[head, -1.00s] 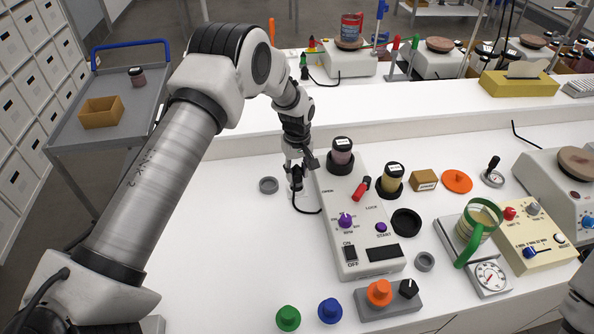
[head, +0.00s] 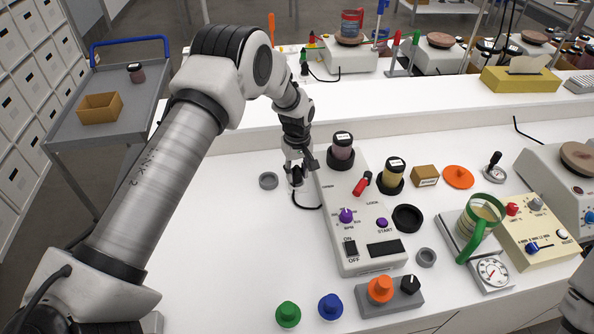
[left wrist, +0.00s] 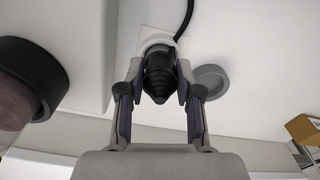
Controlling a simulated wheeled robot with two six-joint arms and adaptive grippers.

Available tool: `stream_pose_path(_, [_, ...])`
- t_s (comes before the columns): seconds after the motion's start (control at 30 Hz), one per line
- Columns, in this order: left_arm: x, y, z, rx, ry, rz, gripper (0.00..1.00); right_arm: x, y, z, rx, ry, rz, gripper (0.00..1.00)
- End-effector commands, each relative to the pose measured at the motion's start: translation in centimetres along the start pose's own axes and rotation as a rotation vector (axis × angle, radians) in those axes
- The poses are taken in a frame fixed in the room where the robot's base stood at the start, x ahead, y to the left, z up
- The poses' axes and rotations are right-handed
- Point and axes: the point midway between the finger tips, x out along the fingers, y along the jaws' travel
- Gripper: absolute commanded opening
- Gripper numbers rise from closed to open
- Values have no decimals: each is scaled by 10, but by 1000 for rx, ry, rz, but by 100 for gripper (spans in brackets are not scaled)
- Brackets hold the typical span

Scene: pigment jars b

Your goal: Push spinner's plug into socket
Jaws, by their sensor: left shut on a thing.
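My left gripper (head: 297,172) is shut on the black plug (left wrist: 160,76), seen best in the left wrist view with its ribbed, tapered end toward the palm. The plug is held upright over a white round socket (left wrist: 156,42) on the white bench, left of the spinner. The plug hides most of the socket, and I cannot tell how deep it sits. A black cord (head: 306,207) loops beside the spinner. The spinner (head: 358,222) is a long white box with purple knobs, a red lever and an ON/OFF switch. My right gripper is out of view.
A grey ring (head: 268,181) lies just left of the plug. A dark-lidded jar (head: 342,148) stands in a black holder at the spinner's far end, close to my gripper. A green knob (head: 288,314) and blue knob (head: 330,307) stand in front. The bench at left is clear.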

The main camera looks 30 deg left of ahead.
Motion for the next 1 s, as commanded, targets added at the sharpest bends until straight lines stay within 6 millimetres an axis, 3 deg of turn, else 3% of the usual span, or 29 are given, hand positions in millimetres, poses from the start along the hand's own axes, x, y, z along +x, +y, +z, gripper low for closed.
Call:
stream_pose_path(0.1, [4, 0, 0, 0, 0, 0, 0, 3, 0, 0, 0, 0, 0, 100])
stream_pose_path(0.13, [3, 0, 0, 0, 0, 0, 42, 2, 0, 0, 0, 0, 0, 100])
stream_pose_path(0.2, [3, 0, 0, 0, 0, 0, 64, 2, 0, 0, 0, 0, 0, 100])
stream_pose_path(0.6, [-5, 0, 0, 0, 0, 0, 64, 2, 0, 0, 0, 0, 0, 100])
stream_pose_path(1.0, [-97, 1, 0, 0, 2, 2, 64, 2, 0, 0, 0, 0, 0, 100])
